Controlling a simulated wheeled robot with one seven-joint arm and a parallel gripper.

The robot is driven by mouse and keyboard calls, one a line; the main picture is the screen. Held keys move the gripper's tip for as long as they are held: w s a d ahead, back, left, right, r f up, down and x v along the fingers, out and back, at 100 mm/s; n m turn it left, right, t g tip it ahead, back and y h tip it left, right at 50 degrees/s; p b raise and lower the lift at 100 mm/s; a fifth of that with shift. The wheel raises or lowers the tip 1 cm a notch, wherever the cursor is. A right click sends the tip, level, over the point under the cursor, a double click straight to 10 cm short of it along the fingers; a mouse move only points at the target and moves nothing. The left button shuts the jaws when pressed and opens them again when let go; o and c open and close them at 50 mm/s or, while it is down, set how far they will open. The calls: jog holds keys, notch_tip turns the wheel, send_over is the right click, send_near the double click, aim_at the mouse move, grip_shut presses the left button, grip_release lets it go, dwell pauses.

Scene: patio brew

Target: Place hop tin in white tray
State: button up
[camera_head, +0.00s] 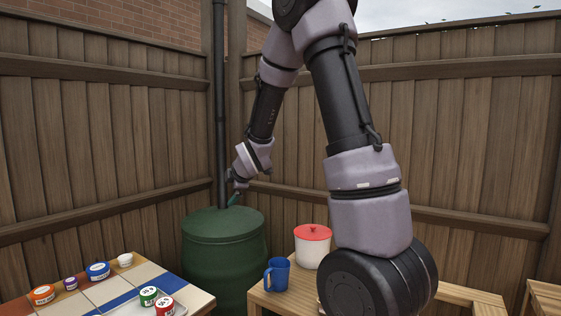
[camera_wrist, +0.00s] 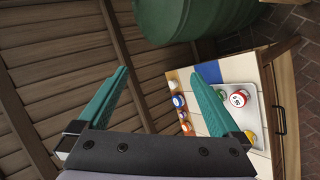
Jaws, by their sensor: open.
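A green-lidded tin (camera_head: 148,296) and a red-lidded tin (camera_head: 165,306) stand at the tray. The red one (camera_wrist: 238,98) shows on it in the wrist view, with a yellowish tin (camera_wrist: 250,136) further down. I cannot read which tin is the hop tin.
Orange (camera_head: 42,295), purple (camera_head: 70,283), blue (camera_head: 98,270) and white (camera_head: 125,260) tins stand along the table's far side. The green barrel (camera_head: 222,245) is beside the table. A blue mug (camera_head: 277,274) and red-lidded pot (camera_head: 313,247) stand on a wooden bench. Fences close the back.

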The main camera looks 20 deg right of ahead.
jog(key=s+d+r+m+g, duration=0.1)
jog(key=s+d+r+m, duration=0.2)
jog(key=s+r+m, duration=0.35)
jog(key=s+r+m+g, duration=0.1)
jog(key=s+r+m, duration=0.2)
jog(key=s+m, duration=0.4)
jog(key=s+r+m+g, duration=0.2)
jog(key=s+m, duration=0.6)
jog(key=s, duration=1.1)
notch_tip(320, 180, up, 2)
jog(key=shift+s+d+r+y, duration=0.2)
jog(key=shift+s+d+y, duration=0.05)
jog(key=shift+s+y, duration=0.1)
